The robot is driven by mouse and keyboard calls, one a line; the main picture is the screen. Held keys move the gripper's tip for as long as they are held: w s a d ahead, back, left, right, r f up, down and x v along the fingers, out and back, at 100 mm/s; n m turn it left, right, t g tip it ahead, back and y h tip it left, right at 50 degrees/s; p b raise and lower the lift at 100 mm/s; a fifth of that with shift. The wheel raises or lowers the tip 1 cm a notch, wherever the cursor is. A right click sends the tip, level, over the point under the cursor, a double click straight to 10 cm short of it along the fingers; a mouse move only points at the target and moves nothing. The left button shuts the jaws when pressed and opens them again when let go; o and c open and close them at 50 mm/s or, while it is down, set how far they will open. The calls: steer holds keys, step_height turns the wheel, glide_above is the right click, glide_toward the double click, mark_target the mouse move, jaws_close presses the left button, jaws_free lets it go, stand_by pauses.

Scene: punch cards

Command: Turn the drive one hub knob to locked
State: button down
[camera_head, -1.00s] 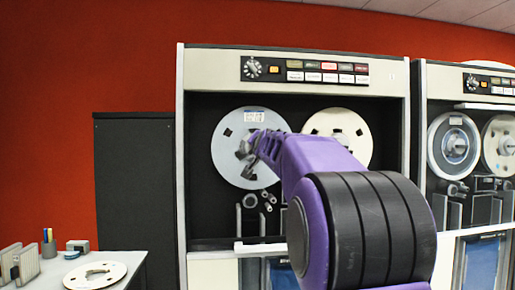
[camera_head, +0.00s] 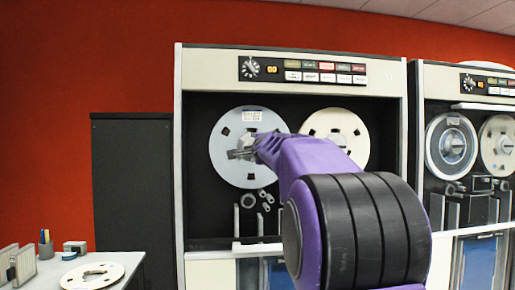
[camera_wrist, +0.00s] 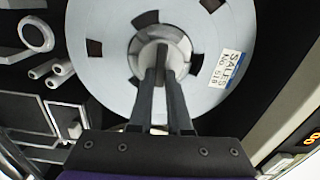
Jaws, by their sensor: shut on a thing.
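The near tape drive (camera_head: 300,60) holds two pale reels. Its left reel (camera_head: 226,170) also shows in the wrist view (camera_wrist: 95,80), with a "SALES NO 518" label (camera_wrist: 225,68). The hub knob (camera_wrist: 161,50) sits at that reel's centre. My gripper (camera_wrist: 160,68) is shut on the hub knob, with one finger on each side. I cannot read any locked mark.
The right reel (camera_head: 340,130) is close beside my wrist. A control panel (camera_head: 302,71) with a dial and buttons is above. A second drive (camera_head: 470,130) stands at the right. A white table (camera_head: 125,275) with a loose reel (camera_head: 92,275) is at lower left.

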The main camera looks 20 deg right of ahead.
steer(key=shift+m, duration=0.3)
stand_by(0.4)
steer(key=c, duration=0.9)
jaws_free()
steer(key=shift+o, duration=0.2)
steer(key=shift+s, duration=0.1)
